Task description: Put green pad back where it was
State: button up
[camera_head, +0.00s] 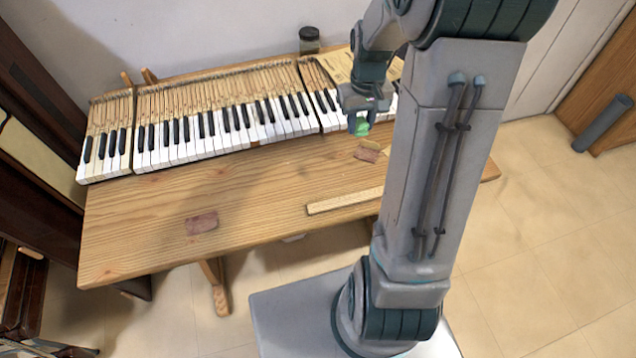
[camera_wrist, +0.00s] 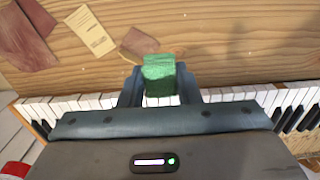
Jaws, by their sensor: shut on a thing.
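The green pad (camera_wrist: 159,78) is a small green block between the two fingers of my gripper (camera_wrist: 160,90) in the wrist view. My gripper is shut on it. In the head view the green pad (camera_head: 360,126) shows just under my gripper (camera_head: 358,122), near the front edge of the piano keys (camera_head: 215,135). My arm hides part of the keys and table on the right. Whether the pad touches the keys or table cannot be told.
On the wooden table (camera_head: 140,230) lie reddish pieces (camera_head: 201,223), (camera_wrist: 25,35), a tan card (camera_wrist: 90,30) and a long wooden strip (camera_head: 345,200). A dark jar (camera_head: 309,40) stands behind the keys. The front left of the table is mostly clear.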

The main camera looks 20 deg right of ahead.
jog(key=shift+s+d+f, duration=0.1)
jog(key=shift+s+d, duration=0.2)
jog(key=shift+d, duration=0.05)
jog(key=shift+s+a, duration=0.1)
send_over(317, 174)
notch_tip(317, 174, down, 7)
jog(key=shift+r, duration=0.15)
jog(key=shift+f, duration=2)
jog(key=shift+f, duration=0.2)
jog(key=o, duration=0.9)
jog(key=shift+o, duration=0.2)
jog(key=shift+r, duration=0.1)
